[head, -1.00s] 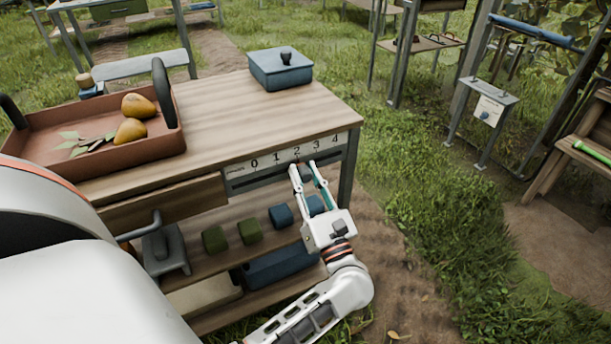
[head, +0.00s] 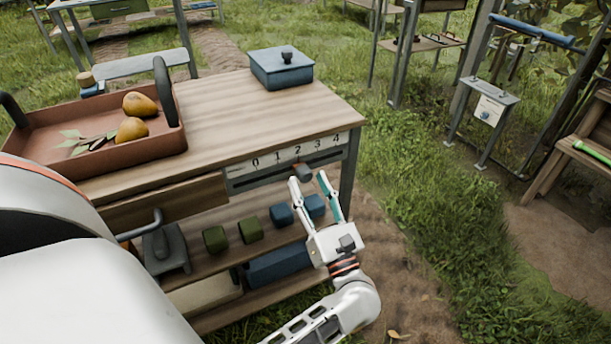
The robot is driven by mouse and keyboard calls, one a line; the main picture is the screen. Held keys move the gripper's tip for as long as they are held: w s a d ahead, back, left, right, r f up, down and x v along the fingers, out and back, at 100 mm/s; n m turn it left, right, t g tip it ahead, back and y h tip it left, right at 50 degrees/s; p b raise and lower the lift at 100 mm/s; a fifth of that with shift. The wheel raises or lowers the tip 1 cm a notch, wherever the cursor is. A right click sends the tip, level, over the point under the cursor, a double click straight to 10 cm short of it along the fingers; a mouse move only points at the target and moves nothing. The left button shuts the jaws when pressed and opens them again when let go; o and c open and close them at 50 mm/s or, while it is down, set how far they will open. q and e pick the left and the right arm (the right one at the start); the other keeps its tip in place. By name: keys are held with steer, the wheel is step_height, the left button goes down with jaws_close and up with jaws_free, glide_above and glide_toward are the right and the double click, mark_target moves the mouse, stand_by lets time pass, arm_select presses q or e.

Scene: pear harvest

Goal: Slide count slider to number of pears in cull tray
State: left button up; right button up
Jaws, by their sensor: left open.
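The cull tray (head: 120,152) is a reddish tray with dark handles on the left of the table. Two yellow-brown pears show in it, an upper pear (head: 139,104) and a lower pear (head: 131,129), with some leaves. The count scale (head: 290,156) on the table's front edge reads 0 to 4. The slider knob (head: 303,173), a grey-brown cylinder, sits in the slot just below the 2. My left gripper (head: 308,180) is open, its fingers pointing up at the knob from below and in front, apparently apart from it. My right gripper is not in view.
A blue lidded box (head: 281,70) stands at the table's back right. A closed drawer (head: 165,203) with a handle is left of the scale. Several green and blue blocks (head: 249,230) sit on the shelf below. Grass is open to the right.

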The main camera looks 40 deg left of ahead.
arm_select(q)
steer(key=shift+v, duration=2.15)
